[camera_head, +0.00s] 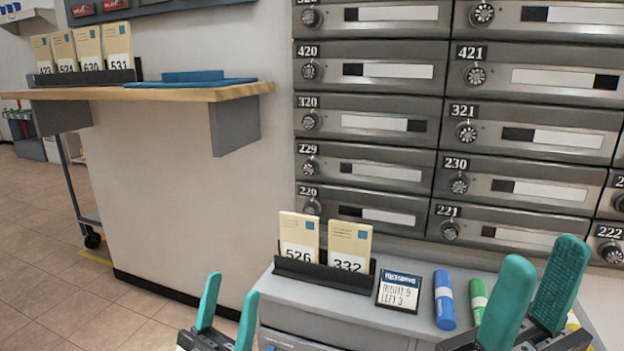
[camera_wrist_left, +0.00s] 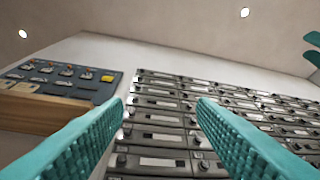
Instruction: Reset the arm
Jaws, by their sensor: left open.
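My left gripper (camera_head: 232,284) is at the bottom of the head view, left of the grey cabinet. Its two teal fingers are apart and nothing is between them. In the left wrist view its fingers (camera_wrist_left: 160,103) are also spread and empty, with mailboxes behind them. My right gripper (camera_head: 543,252) is at the lower right of the head view, in front of the cabinet's right end. Its teal fingers stand apart, with nothing seen held.
A grey cabinet top (camera_head: 420,330) carries an envelope rack (camera_head: 322,272), a small sign (camera_head: 399,291), a blue marker (camera_head: 444,300) and a green marker (camera_head: 478,298). Grey mailboxes (camera_head: 368,125) fill the wall. A wooden shelf (camera_head: 200,92) holds envelopes and a blue tray (camera_head: 193,78).

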